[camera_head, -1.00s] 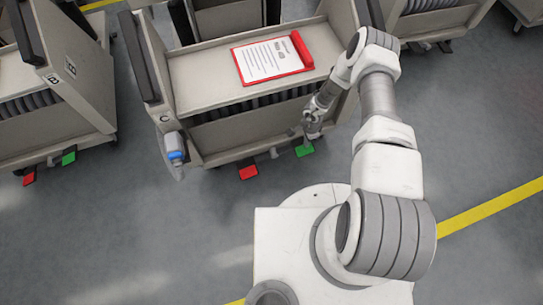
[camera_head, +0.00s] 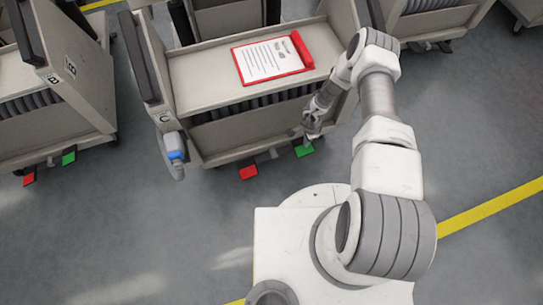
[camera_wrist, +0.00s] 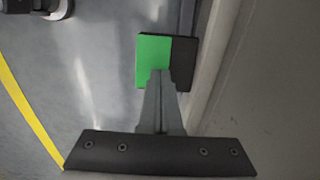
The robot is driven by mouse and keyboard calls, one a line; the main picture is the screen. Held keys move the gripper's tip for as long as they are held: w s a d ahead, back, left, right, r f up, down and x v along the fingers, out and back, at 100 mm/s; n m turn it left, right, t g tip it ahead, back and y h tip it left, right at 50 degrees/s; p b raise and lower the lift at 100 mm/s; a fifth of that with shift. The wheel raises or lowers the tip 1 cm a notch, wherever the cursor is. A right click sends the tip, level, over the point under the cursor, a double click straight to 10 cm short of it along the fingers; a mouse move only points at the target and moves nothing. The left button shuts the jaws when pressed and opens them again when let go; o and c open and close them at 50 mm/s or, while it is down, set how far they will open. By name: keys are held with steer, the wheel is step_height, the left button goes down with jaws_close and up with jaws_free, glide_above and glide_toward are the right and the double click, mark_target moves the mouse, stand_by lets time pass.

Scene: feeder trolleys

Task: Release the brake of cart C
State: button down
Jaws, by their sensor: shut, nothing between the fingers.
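Cart C (camera_head: 187,88) stands in front of me, marked with a C on its left post. Low on its near side are a red pedal (camera_head: 248,172) and a green pedal (camera_head: 304,150). My gripper (camera_head: 308,136) is at the green pedal, at the right of the cart's lower edge. In the wrist view, the closed fingers (camera_wrist: 159,76) overlap the lower edge of the green pedal (camera_wrist: 152,53), which has a dark part beside it. I cannot tell whether the fingertips touch the pedal. The fingers hold nothing.
A red clipboard (camera_head: 303,48) with paper lies on cart C's top. A blue and white bottle (camera_head: 175,155) hangs at its left post. Cart B (camera_head: 80,100), with its own red and green pedals, stands to the left. The floor (camera_head: 150,220) at the front left is clear.

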steer(key=shift+f, duration=2.75)
steer(key=shift+r, duration=0.1)
steer(key=shift+r+p, duration=2.45)
steer(key=shift+r, duration=2.5)
